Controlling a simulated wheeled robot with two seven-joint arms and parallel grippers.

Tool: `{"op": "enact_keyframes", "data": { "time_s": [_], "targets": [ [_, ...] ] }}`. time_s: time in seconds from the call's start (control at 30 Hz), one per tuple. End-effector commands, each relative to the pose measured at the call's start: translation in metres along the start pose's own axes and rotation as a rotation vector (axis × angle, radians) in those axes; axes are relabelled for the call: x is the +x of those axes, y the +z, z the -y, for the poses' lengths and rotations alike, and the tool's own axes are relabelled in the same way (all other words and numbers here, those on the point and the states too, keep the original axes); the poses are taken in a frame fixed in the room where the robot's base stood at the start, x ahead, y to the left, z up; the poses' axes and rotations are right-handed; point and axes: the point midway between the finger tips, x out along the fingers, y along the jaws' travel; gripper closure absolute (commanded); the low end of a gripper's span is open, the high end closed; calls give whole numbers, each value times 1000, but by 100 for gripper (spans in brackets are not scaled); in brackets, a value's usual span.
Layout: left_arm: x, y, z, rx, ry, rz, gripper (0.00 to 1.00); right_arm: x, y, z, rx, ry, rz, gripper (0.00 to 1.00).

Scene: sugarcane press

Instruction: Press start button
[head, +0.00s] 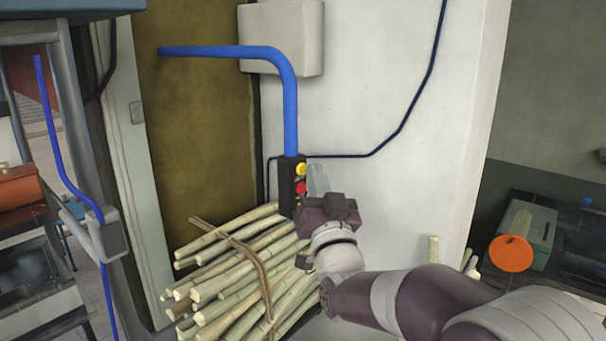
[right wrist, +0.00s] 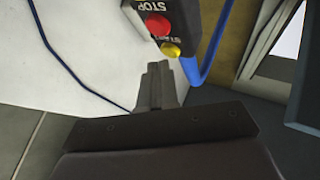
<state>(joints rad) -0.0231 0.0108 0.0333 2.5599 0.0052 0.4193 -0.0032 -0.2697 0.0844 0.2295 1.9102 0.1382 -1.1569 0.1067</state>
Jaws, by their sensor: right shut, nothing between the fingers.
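A dark control box (head: 287,182) hangs at the lower end of the blue pipe in the head view. It carries a yellow button (head: 300,169) above a red button (head: 301,188). In the right wrist view the red button (right wrist: 158,25) is beside the word STOP, and the yellow button (right wrist: 171,49) is beside a partly hidden label starting "STA". My right gripper (head: 318,178) is shut and empty, just right of the box. In the right wrist view its fingertips (right wrist: 158,68) point toward the yellow button and look slightly apart from it. My left gripper is not in view.
A tied bundle of sugarcane (head: 235,265) lies below the box. The blue pipe (head: 290,110) runs up from the box, with a white wall (head: 370,90) behind. A machine frame (head: 95,150) stands at left. An orange disc (head: 511,253) and a green box (head: 530,232) are at right.

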Motion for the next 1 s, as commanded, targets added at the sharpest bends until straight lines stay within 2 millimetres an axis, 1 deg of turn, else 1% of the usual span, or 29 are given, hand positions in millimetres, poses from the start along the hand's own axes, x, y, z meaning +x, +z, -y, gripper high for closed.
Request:
{"op": "enact_keyframes", "data": {
  "time_s": [0.03, 0.07, 0.37, 0.43, 0.53, 0.8, 1.0],
  "targets": [
    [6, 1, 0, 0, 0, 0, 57, -3, 1, -2, 0, 0, -2, 100],
    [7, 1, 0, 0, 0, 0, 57, -4, 0, -2, 0, 0, -2, 100],
    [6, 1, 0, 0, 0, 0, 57, -4, -3, -3, 0, 0, -1, 100],
    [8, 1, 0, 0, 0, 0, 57, -6, -3, -4, -1, 0, -2, 100],
    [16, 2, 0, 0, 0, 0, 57, -13, -6, -10, 0, 1, -2, 100],
    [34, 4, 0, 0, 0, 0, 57, -32, -20, -23, 0, 1, -3, 100],
    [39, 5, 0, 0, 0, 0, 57, -40, -28, -29, 0, 1, -1, 100]
  ]
}}
